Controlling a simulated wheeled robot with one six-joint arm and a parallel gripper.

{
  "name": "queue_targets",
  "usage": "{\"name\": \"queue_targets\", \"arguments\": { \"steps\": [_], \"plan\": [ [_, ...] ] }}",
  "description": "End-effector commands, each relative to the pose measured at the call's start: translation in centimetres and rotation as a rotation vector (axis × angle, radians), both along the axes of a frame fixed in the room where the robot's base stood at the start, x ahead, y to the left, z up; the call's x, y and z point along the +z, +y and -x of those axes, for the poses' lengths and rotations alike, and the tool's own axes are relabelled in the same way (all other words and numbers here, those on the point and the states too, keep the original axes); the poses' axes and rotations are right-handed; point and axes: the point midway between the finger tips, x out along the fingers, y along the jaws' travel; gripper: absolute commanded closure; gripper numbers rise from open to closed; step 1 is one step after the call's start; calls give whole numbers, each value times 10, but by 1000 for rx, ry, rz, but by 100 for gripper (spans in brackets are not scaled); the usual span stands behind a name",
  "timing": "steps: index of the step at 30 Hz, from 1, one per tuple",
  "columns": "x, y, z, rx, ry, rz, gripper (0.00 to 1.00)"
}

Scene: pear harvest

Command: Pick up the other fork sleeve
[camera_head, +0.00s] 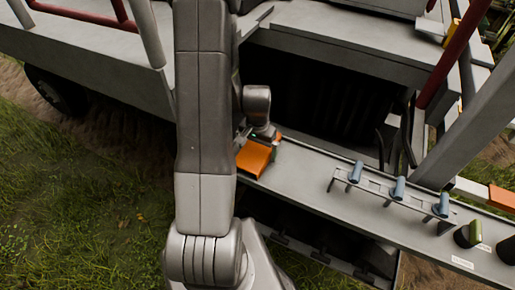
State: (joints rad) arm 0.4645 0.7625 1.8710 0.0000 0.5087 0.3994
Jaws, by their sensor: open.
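An orange fork sleeve (254,158) lies at the left end of the grey shelf, close beside my arm. A second orange piece (502,198), which looks like another sleeve, sits at the right edge of the picture and is cut off there. My gripper (258,137) is open, just behind and above the near sleeve. My own arm hides much of it, and I cannot tell whether its fingers touch the sleeve. A small orange patch also shows just right of the gripper.
The grey shelf (315,195) carries a rack with several blue-handled tools (398,188) and a green-topped cylinder (467,234) on the right. A dark opening lies behind it. Red and grey posts (450,55) rise at the right. Grass lies at the left.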

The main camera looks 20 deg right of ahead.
Motion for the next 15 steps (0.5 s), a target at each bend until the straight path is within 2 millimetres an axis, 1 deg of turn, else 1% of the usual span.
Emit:
{"name": "queue_targets", "arguments": {
  "steps": [6, 11, 12, 13, 15],
  "plan": [
    [0, 0, 0, 0, -1, 1, 0],
    [0, 0, 0, 0, -1, 1, 31],
    [0, 0, 0, 0, -1, 1, 39],
    [0, 0, 0, 0, -1, 1, 43],
    [0, 0, 0, 0, -1, 1, 43]
  ]
}}
